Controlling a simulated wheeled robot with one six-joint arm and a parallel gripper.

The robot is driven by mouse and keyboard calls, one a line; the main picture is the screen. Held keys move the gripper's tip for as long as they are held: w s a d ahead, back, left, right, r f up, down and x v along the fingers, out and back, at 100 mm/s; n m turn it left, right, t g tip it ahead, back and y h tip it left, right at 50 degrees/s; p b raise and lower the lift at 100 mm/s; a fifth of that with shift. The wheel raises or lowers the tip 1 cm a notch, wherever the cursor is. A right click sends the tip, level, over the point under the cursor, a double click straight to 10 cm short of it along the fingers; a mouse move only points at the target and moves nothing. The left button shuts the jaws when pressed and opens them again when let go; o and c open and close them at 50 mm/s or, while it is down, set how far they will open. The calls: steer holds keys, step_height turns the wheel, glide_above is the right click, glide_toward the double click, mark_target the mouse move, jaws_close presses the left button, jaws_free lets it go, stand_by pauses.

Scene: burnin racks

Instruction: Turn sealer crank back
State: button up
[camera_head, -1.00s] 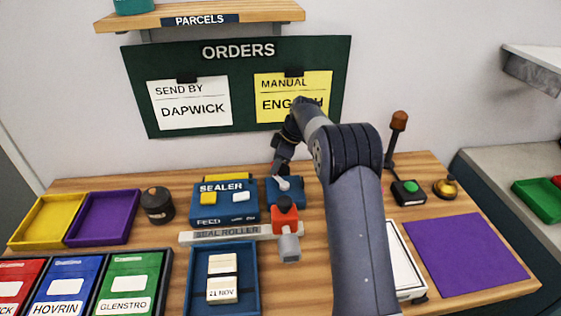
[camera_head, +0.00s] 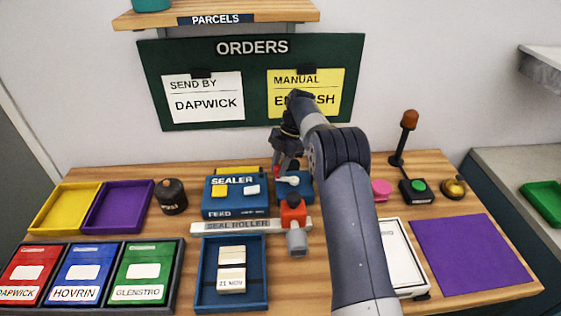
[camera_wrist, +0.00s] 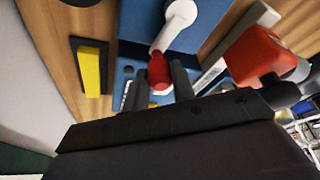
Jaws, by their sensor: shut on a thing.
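The blue sealer (camera_head: 236,195) stands on the wooden counter, with a yellow button and a white button on its front. A crank sits on its right-hand block (camera_head: 294,187). In the wrist view the crank has a white arm (camera_wrist: 176,22) and a red knob (camera_wrist: 158,72). My gripper (camera_head: 284,168) is at the crank, reaching down from behind. In the wrist view my gripper (camera_wrist: 160,85) has a dark finger on each side of the red knob and is shut on it.
A red-and-grey part (camera_head: 294,212) stands at the right end of the seal roller (camera_head: 238,226). A blue tray (camera_head: 205,289) with two cream packs is in front. A pink round thing (camera_head: 381,189) and a green-button box (camera_head: 416,190) are to the right.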

steer(key=shift+s+n+h, duration=0.3)
steer(key=shift+s+n, duration=0.05)
steer(key=shift+n, duration=0.55)
steer(key=o, duration=1)
steer(key=shift+g, duration=0.3)
steer(key=p+v, duration=0.5)
steer(key=v, duration=0.5)
steer(key=shift+r, duration=0.4)
